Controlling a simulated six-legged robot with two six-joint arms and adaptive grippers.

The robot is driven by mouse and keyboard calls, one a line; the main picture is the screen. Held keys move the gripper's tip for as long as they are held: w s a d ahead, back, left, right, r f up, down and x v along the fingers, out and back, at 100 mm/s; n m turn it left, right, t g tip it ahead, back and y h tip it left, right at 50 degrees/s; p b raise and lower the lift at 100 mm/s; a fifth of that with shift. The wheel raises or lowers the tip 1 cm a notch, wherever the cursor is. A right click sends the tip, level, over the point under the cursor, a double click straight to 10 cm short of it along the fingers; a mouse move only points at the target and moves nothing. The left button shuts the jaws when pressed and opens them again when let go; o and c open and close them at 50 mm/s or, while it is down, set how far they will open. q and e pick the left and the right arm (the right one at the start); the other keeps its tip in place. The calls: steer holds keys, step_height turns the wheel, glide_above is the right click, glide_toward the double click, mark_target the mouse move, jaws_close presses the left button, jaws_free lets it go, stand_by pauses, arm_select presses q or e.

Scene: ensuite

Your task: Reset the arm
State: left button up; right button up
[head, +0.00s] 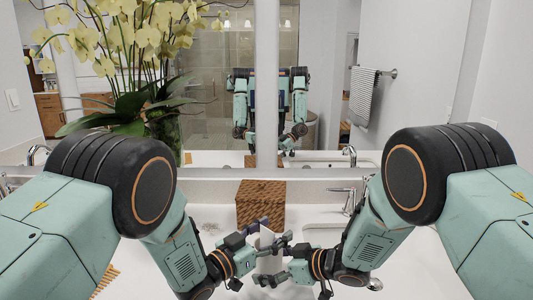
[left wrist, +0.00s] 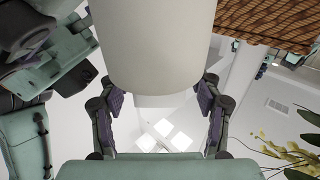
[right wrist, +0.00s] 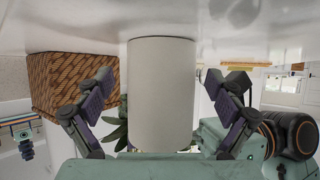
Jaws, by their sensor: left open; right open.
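A plain white cylinder (head: 268,264) is upright at the counter's front middle, partly hidden by both grippers in the head view. My left gripper (head: 262,230) is open, higher up, with its fingers on either side of the cylinder; the left wrist view shows the cylinder (left wrist: 152,45) between the spread fingers (left wrist: 160,88). My right gripper (head: 283,248) is open a little lower. In the right wrist view the cylinder (right wrist: 162,95) stands between its spread fingers (right wrist: 169,80), with gaps on both sides. Both arms are bent inward, close together.
A brown woven box (head: 261,204) stands just behind the grippers, under the mirror. A vase with yellow orchids (head: 165,130) is at the back left. A faucet (head: 346,198) and sink (head: 322,232) lie on the right. The counter left of the grippers has some clear room.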

arm_select(q)
step_height(320, 180, up, 14)
steer(key=s+a, duration=0.1)
steer(key=a, duration=0.1)
steer(key=shift+a, duration=0.35)
stand_by(0.4)
steer(key=shift+s+d, duration=0.1)
